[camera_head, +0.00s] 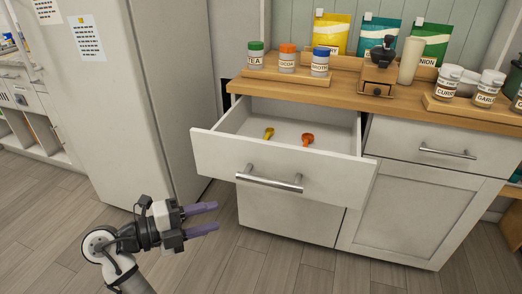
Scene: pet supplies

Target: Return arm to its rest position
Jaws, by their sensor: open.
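My gripper (209,219) is at the lower left of the view. Its two purple fingers point right and are apart, with nothing between them. It appears in front of the open drawer (225,158), below and left of the drawer's metal handle (269,182), and does not appear to touch it. My arm comes up from the bottom edge, and most of it is out of view.
The pulled-out drawer holds a yellow scoop (269,133) and an orange scoop (308,139). Jars, pouches and a grinder (380,54) stand on the wooden counter (340,97). A fridge (150,90) stands left. Floor (255,265) around my gripper is clear.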

